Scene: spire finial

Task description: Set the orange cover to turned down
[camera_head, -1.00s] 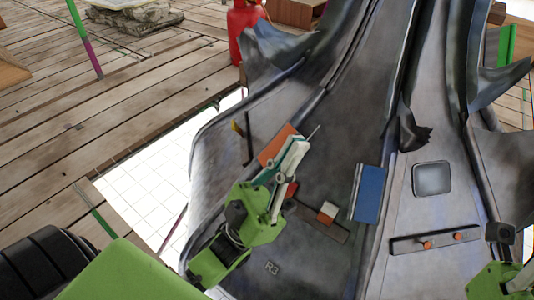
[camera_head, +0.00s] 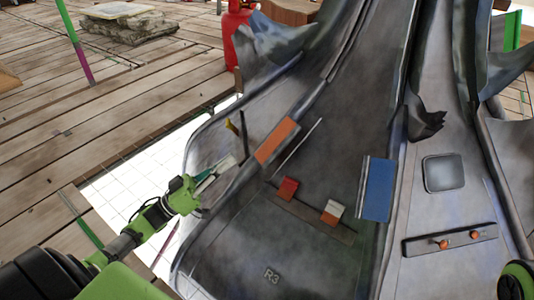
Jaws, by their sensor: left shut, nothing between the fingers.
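The orange cover (camera_head: 277,140) is a flat narrow plate on the left side of the grey spire panel. A thin dark bar with a pale edge runs parallel to it on its right. I cannot tell from this angle how far the cover is turned. My left gripper (camera_head: 226,164) is shut and empty, just left of and slightly below the cover, with a small gap between them. The cover is in plain view. My right gripper's fingers are not in view; only a green and black part of my right arm shows in the bottom right corner.
A rail with a red block (camera_head: 288,188) and an orange-white block (camera_head: 332,211) lies below the cover. A blue plate (camera_head: 377,189) stands to the right. Torn metal flaps (camera_head: 425,122) stick out above.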

